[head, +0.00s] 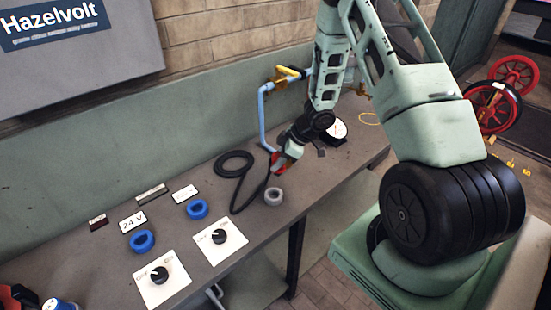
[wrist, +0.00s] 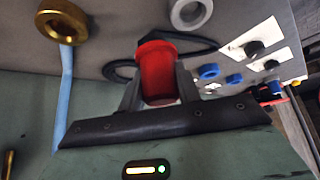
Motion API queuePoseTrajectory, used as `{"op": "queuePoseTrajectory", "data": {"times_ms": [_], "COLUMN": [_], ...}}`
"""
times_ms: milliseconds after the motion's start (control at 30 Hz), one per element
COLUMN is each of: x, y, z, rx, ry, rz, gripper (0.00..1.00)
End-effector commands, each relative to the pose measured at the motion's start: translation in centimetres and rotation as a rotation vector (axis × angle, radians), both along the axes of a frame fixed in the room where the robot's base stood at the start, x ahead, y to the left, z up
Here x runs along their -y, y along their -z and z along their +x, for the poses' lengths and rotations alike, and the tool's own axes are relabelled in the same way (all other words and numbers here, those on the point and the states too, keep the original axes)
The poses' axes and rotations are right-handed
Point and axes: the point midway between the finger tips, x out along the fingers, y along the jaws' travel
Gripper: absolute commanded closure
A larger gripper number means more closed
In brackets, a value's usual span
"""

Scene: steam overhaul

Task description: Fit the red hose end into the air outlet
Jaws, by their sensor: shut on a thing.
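My gripper (head: 283,164) is shut on the red hose end (wrist: 158,75), holding it above the bench. The red end also shows in the head view (head: 276,161), partly covered by my fingers. A black hose (head: 238,180) lies looped on the bench and runs up towards my gripper. In the wrist view a brass ring (wrist: 62,22) sits by a light blue pipe (wrist: 65,90), apart from the red end and to its left. A grey ring (head: 273,197) stands on the bench just below my gripper. No label shows which one is the air outlet.
Blue rings (head: 197,209) and white dial plates (head: 220,242) lie at the front left of the bench. A round gauge (head: 337,129) lies to the right.

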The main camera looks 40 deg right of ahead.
Motion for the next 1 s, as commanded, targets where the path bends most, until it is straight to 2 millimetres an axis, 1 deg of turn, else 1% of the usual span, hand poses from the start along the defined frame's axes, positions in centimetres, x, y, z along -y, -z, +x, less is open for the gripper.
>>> {"op": "queuePoseTrajectory", "data": {"times_ms": [33,500,600,900,1000], "x": [0.5,4.6,5.0,5.1,5.5], "y": [-0.5,-0.3,-0.2,0.0,-0.1], "z": [0.4,3.4,3.8,3.8,4.2], "rx": [-0.001,0.000,0.001,0.001,0.000], "ry": [0.002,0.001,-0.001,0.000,0.001], "rz": [0.001,0.000,0.000,0.001,0.000], "gripper": [0.94,0.94,0.94,0.94,0.94]}}
